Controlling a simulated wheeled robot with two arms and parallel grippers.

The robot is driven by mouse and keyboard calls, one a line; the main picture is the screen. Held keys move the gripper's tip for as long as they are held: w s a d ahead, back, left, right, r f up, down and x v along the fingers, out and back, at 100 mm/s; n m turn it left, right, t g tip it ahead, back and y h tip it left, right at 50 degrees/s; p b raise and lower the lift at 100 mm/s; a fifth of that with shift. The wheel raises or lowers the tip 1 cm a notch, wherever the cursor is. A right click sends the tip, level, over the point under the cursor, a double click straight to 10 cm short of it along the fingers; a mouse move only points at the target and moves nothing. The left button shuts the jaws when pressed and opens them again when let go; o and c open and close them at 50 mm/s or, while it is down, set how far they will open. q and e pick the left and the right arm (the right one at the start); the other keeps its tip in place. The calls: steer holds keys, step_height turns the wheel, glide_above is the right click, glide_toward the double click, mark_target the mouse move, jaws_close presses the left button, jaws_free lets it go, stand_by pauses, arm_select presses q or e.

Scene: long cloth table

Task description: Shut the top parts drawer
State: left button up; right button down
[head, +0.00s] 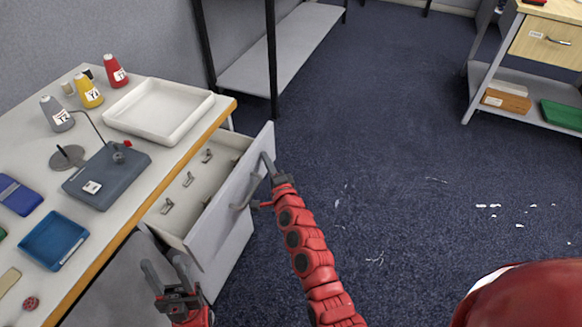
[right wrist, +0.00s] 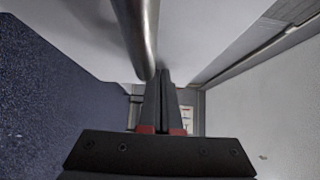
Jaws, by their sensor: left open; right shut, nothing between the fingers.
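The top parts drawer (head: 178,214) stands open, pulled out from under the table's front edge. Several small metal clips lie in it. Its grey front panel (head: 218,222) carries a metal bar handle (head: 241,195), which also shows large in the right wrist view (right wrist: 143,35). My right gripper (head: 264,160) is shut and empty, close to the panel's outer face near its far end. In the right wrist view its fingertips (right wrist: 161,75) are beside the handle bar; I cannot tell whether they touch. My left gripper (head: 165,268) is open and empty, near the drawer's near corner.
The table (head: 105,235) holds a white tray (head: 160,108), several labelled cones, a dark grey device (head: 106,176) and a blue tray (head: 54,241). A grey shelf (head: 280,50) stands behind. A wooden-drawer bench (head: 545,42) stands far right. The floor between is clear.

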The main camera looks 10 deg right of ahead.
steer(key=w+a, duration=0.2)
steer(key=a, duration=0.1)
steer(key=w+a+b, duration=0.1)
steer(key=w+a, duration=0.2)
steer(key=a, duration=0.1)
steer(key=w+a, duration=0.2)
steer(key=a, duration=0.2)
steer(key=shift+w+a+f+b, duration=0.1)
steer(key=shift+w+f+b, duration=0.05)
steer(key=shift+w+b, duration=0.15)
steer(key=shift+w+a, duration=0.15)
steer(key=shift+a, duration=0.05)
steer(key=shift+a+r, duration=0.1)
steer(key=shift+r, duration=0.1)
steer(key=shift+a, duration=0.1)
